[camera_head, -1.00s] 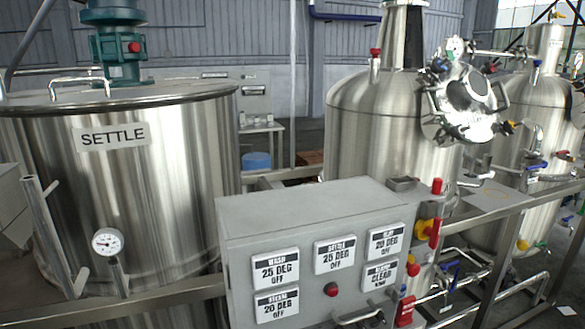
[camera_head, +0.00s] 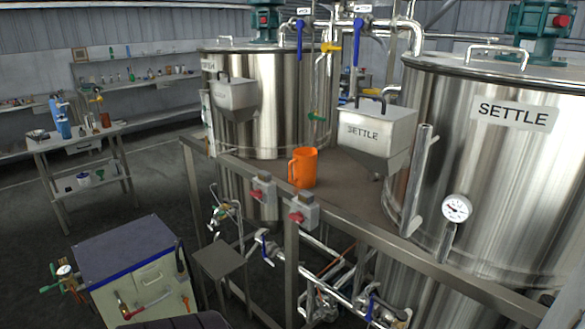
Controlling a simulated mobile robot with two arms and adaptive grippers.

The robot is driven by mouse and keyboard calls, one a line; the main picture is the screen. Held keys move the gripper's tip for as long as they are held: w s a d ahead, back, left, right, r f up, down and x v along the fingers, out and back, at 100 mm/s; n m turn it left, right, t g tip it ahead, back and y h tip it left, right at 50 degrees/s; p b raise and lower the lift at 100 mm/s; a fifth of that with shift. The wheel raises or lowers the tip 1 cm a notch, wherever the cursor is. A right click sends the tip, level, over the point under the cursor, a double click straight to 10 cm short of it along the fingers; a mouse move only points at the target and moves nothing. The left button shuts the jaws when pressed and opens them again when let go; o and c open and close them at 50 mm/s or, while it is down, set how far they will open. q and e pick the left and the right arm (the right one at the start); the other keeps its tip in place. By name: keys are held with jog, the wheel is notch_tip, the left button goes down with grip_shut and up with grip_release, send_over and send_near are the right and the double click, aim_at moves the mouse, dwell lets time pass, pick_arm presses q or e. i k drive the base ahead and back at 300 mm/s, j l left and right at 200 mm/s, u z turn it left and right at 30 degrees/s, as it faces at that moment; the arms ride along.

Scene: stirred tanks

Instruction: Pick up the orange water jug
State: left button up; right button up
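The orange water jug (camera_head: 304,168) stands upright on the brown platform (camera_head: 345,176) between two steel tanks. Its handle is on its left side. It stands near the platform's front edge, just behind two small grey boxes with red buttons. Neither of my grippers shows in the head view. Nothing hides the jug.
The SETTLE tank (camera_head: 480,150) stands at the right, with a grey SETTLE hopper (camera_head: 374,135) beside it. Another tank (camera_head: 270,85) stands behind the jug. Pipes and valves (camera_head: 330,290) fill the space below the platform. A cabinet (camera_head: 130,270) is at the lower left. Open floor (camera_head: 150,195) lies left.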

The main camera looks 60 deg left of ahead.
aim_at(305, 159)
jog(key=u, duration=1.85)
jog(key=i+j, duration=0.1)
jog(key=j, duration=0.2)
jog(key=i+j, duration=0.1)
jog(key=j, duration=0.2)
